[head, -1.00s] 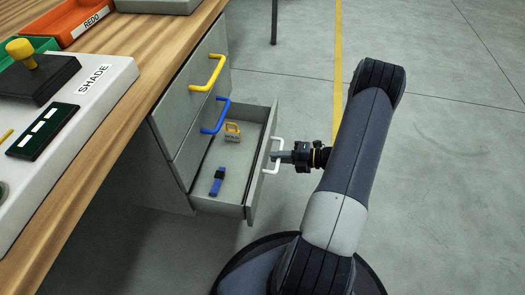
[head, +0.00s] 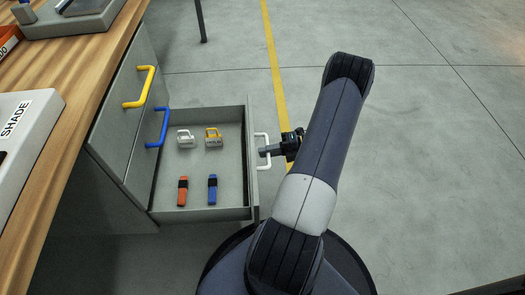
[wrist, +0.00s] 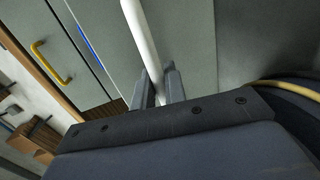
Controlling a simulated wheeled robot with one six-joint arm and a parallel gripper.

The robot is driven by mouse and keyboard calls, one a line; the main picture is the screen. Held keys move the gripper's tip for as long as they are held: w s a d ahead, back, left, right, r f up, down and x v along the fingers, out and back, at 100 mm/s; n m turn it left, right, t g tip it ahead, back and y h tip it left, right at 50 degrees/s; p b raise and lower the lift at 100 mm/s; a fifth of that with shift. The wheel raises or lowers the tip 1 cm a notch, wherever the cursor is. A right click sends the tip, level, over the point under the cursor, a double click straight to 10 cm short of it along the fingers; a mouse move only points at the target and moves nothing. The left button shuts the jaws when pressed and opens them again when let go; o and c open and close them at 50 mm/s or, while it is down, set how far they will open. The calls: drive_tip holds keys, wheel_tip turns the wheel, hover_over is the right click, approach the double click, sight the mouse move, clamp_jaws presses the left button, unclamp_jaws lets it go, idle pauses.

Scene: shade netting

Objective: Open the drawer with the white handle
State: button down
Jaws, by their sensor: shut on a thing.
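The bottom drawer (head: 203,214) of the grey cabinet stands well out, with its inside in view. Its white handle (head: 267,137) is on the front panel, facing my arm. My gripper (head: 270,151) is shut on this handle. In the wrist view the white handle (wrist: 141,40) runs down between the two fingers of my gripper (wrist: 158,88). In the drawer lie a white padlock-like item (head: 185,139), a yellow and grey one (head: 213,138), an orange and black piece (head: 182,191) and a blue one (head: 212,190).
Above are two shut drawers, with a yellow handle (head: 147,88) and a blue handle (head: 163,128). The wooden bench top (head: 75,115) is at the left, bearing a white panel marked SHADE (head: 30,135). The grey floor at the right is clear, with a yellow line (head: 270,45).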

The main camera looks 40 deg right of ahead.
idle(0.3)
drive_tip(key=c, duration=1.6)
unclamp_jaws()
drive_tip(key=shift+o, duration=0.2)
drive_tip(key=shift+s+d, duration=0.1)
drive_tip(key=p+v, duration=0.2)
drive_tip(key=v, duration=0.8)
drive_tip(key=shift+s+d, duration=0.15)
drive_tip(key=shift+d, duration=0.1)
drive_tip(key=b+x, duration=0.2)
drive_tip(key=x, duration=0.8)
drive_tip(key=shift+w+a, duration=0.2)
drive_tip(key=shift+a, duration=0.1)
drive_tip(key=shift+w+a, duration=0.3)
drive_tip(key=shift+a, duration=0.1)
